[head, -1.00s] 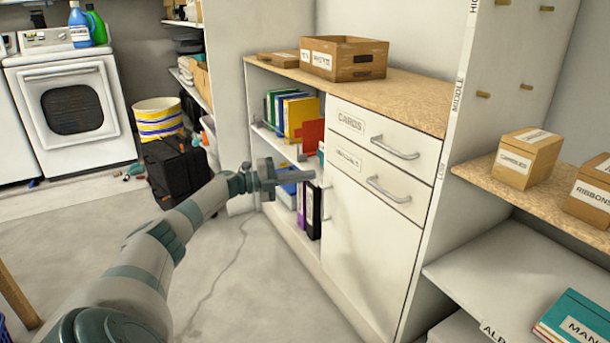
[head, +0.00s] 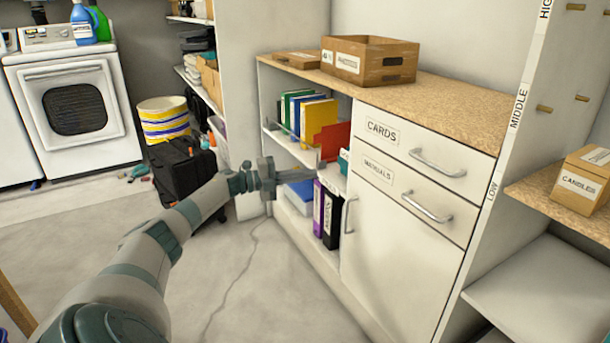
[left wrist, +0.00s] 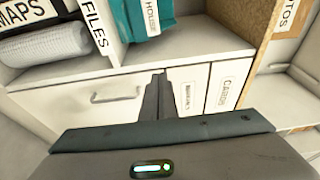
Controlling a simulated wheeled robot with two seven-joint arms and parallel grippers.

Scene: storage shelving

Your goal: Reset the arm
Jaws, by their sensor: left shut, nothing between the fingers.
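My left arm reaches in from the left in the head view, over the floor. My left gripper (head: 305,174) is shut and empty, in front of the open shelf section of the white cabinet (head: 400,240). In the left wrist view its closed fingers (left wrist: 158,98) point toward white drawer fronts and a shelf. I cannot tell from the head view whether the fingers touch anything. My right gripper is not in view.
The open section holds several binders (head: 322,115). Drawers with metal handles (head: 438,163) sit right of it. A wooden box (head: 368,60) stands on the cabinet top. A black case (head: 180,170) and a striped bucket (head: 163,119) stand on the floor. Floor (head: 260,290) is clear in front.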

